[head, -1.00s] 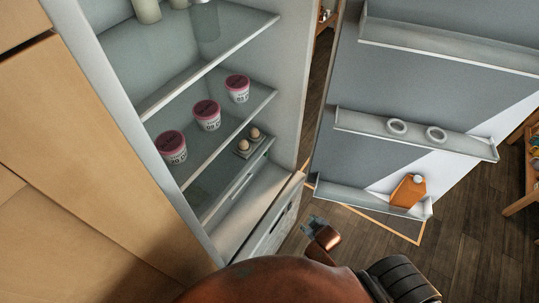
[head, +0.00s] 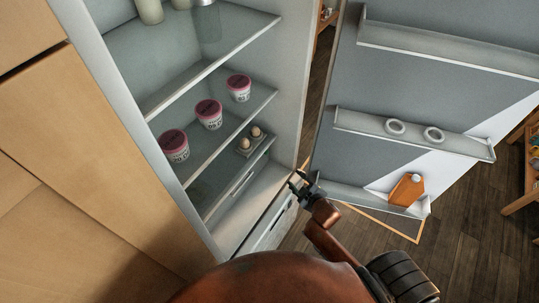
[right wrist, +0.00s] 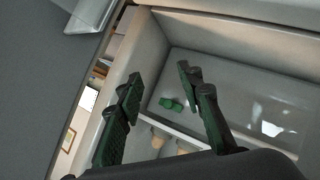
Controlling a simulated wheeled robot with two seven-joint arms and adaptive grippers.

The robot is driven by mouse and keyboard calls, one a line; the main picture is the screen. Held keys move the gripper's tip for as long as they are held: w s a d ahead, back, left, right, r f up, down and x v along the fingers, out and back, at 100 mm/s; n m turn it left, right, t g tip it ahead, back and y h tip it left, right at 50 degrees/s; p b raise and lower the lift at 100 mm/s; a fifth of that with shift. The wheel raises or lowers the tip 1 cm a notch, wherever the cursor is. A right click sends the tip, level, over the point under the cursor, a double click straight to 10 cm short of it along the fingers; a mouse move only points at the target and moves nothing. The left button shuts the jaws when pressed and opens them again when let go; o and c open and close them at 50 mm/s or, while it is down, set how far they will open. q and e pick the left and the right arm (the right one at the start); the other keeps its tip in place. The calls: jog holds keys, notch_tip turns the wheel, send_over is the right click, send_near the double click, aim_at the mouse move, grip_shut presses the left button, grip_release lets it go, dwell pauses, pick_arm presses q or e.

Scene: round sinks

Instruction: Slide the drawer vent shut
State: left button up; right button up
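A pale drawer (head: 272,231) sits low in the open fridge, its front facing down and right in the head view. A darker slot-like detail shows along that front, but it is too small to tell how the vent stands. My right gripper (head: 301,184) is at the drawer's far upper corner, close to the gap between fridge and door. I cannot tell whether it touches. In the right wrist view my right gripper (right wrist: 158,75) has its two dark green-black fingers spread apart, with nothing held between them. My left gripper is not in view.
The open fridge door (head: 390,80) stands on the right, with an orange bottle (head: 407,189) on its low shelf. Pink-lidded tubs (head: 208,114) and eggs (head: 250,138) sit on the fridge shelves. Wooden cabinets (head: 60,130) flank the left. Floor (head: 370,245) shows below the door.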

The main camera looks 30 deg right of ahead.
aim_at(265, 152)
jog(key=w+a+r+n+t+y, duration=0.1)
jog(key=w+a+n+y, duration=0.1)
jog(key=w, duration=0.6)
jog(key=w+a+n+t+y, duration=0.2)
jog(key=w+a+n, duration=0.1)
jog(key=w, duration=0.4)
jog(key=shift+w+r+n+b, duration=0.35)
jog(key=shift+w+n+b, duration=0.1)
jog(key=shift+n, duration=0.25)
grip_shut()
